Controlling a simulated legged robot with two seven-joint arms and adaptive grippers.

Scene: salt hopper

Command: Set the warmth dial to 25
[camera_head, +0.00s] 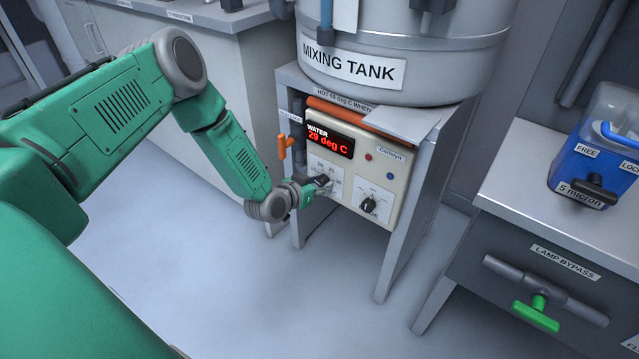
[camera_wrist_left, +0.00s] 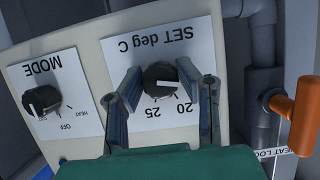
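The warmth dial is a round black knob (camera_wrist_left: 160,78) on a white plate marked SET deg C, upside down in the left wrist view. Its white mark lies on the lower right, toward the 20 rather than the 25. My left gripper (camera_wrist_left: 170,82) is open, with one finger on each side of the knob and gaps showing between. In the head view my left gripper (camera_head: 320,184) is at the control panel (camera_head: 397,168) and hides most of this dial. The red display (camera_head: 330,140) reads WATER 29 deg C. My right gripper is out of view.
The MODE knob (camera_wrist_left: 42,101) is beside the dial; it also shows in the head view (camera_head: 369,203). An orange valve handle (camera_head: 284,150) is close to the panel's other side. The mixing tank (camera_head: 400,45) stands above. The floor in front is clear.

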